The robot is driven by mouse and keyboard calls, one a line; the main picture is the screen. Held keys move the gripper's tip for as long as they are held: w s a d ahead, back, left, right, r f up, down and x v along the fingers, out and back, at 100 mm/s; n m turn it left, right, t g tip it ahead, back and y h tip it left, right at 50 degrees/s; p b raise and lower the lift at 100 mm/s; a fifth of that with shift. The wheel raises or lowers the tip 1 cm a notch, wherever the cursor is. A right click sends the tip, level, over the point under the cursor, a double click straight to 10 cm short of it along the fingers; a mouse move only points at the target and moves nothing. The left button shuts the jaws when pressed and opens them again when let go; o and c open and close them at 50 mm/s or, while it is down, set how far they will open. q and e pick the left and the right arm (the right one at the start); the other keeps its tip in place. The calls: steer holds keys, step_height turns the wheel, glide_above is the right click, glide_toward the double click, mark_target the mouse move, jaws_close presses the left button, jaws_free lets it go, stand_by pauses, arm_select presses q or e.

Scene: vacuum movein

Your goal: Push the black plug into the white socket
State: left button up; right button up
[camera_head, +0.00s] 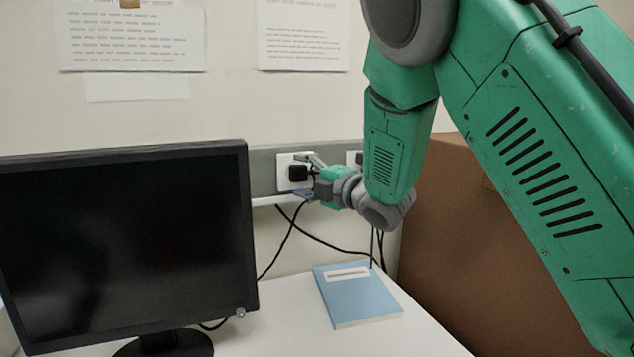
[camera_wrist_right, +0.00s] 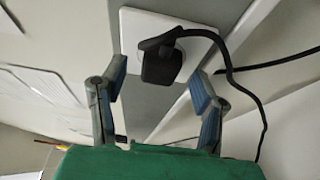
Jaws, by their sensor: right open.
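The white socket (camera_head: 283,163) is a square plate on the grey wall strip behind the desk. It also shows in the right wrist view (camera_wrist_right: 138,24). The black plug (camera_head: 297,173) is at the socket's face. In the right wrist view the plug (camera_wrist_right: 160,66) covers the middle of the plate, with its cable leaving to the right. I cannot tell how deep it sits. My right gripper (camera_head: 309,176) is in front of the socket, its fingers spread. In the wrist view the blue-padded fingertips (camera_wrist_right: 157,82) are on either side of the plug, apart from it. My left gripper is out of view.
A black monitor (camera_head: 125,240) stands at the left. A blue book (camera_head: 355,293) lies on the white desk (camera_head: 285,325). Black cables (camera_head: 325,239) hang below the strip. A second white socket (camera_head: 352,158) is partly behind my right arm. A brown panel (camera_head: 450,250) stands at right.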

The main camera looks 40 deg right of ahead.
steer(key=s+d, duration=0.2)
steer(key=s, duration=0.9)
steer(key=shift+f, duration=0.15)
